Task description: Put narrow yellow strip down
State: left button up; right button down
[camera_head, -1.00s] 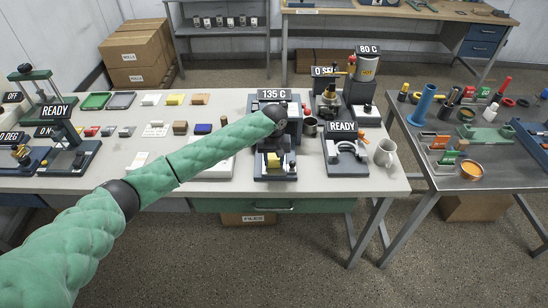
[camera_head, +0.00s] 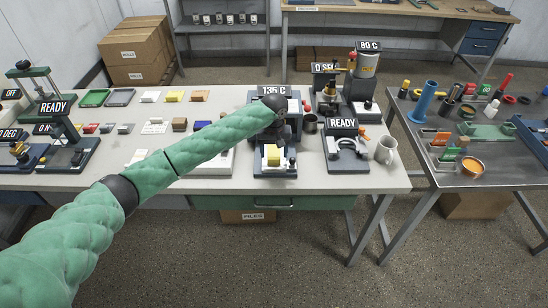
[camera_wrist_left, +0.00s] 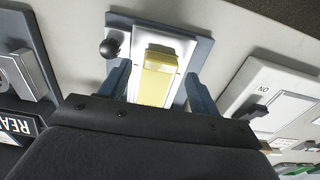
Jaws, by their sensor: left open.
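The narrow yellow strip (camera_head: 272,155) lies on the pale plate of the 135 C device (camera_head: 274,172) at the middle of the bench. In the left wrist view the strip (camera_wrist_left: 159,77) lies lengthwise between my fingers, on a white bed with a dark knob at its left. My left gripper (camera_wrist_left: 158,90) is open, one finger on each side of the strip with a visible gap. In the head view the left arm reaches from the lower left to the device, and its wrist hides part of it. My right gripper is in no view.
The READY device (camera_head: 346,158) stands right of the 135 C device, with a mug (camera_head: 386,150) beyond it. Small coloured blocks and pads stand to the left, partly behind my arm. A blue upright tube (camera_head: 425,102) stands on the right table.

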pick_arm(q)
notch_tip(320, 180, up, 10)
jog(key=b, duration=0.2)
jog(key=shift+f+b, duration=0.25)
jog(key=shift+b, duration=0.15)
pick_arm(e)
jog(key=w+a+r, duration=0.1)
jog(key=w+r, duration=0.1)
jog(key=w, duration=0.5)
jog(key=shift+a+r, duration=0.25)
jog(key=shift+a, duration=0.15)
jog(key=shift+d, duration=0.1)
